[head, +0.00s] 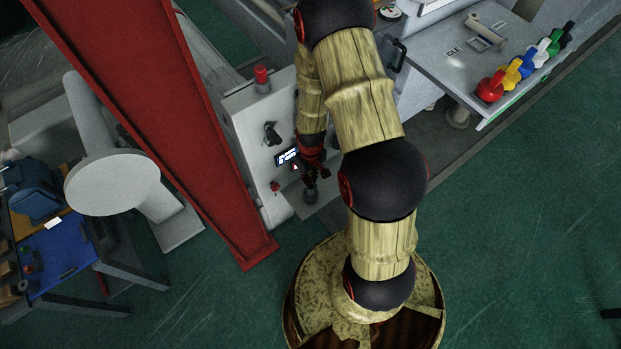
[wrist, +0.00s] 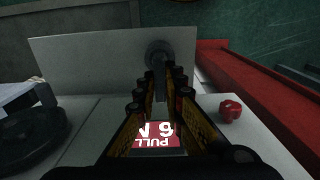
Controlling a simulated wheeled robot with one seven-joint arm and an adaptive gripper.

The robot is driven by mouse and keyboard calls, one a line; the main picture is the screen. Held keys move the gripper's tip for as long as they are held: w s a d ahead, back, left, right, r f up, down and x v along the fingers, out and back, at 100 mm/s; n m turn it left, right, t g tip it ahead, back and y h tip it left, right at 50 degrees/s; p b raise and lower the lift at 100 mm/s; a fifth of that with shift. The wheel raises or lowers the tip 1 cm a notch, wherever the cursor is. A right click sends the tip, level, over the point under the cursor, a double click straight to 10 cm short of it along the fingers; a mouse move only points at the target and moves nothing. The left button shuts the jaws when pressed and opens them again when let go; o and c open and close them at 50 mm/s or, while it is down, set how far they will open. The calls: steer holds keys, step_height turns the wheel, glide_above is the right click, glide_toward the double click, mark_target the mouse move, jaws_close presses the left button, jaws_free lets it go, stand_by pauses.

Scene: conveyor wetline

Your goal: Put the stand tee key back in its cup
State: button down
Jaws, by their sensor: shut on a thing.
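My gripper (head: 313,168) is low over the grey control box, its fingers closed at the tips. In the wrist view my gripper (wrist: 160,82) points at a dark grey rounded piece (wrist: 158,52), which appears to be the stand tee key, held at its end. The grey piece also shows in the head view (head: 310,196), just below the fingers. The fingers hide much of it. I cannot make out its cup separately, nor tell whether the key is in it. A red display reading "PULL 6 N" (wrist: 155,138) shows between the fingers.
A red knob (wrist: 230,110) is right of my fingers in the wrist view. A red beam (head: 165,110) stands close left of the control box (head: 245,110). A black handle (head: 271,133) is on the box. Several coloured knobs stand on the grey table (head: 440,65).

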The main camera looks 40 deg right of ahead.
steer(key=shift+f+b, duration=1.25)
steer(key=shift+f, duration=0.7)
steer(key=c, duration=1.8)
jaws_free()
steer(key=shift+r, duration=0.1)
step_height(320, 180, up, 12)
steer(key=shift+f, duration=0.1)
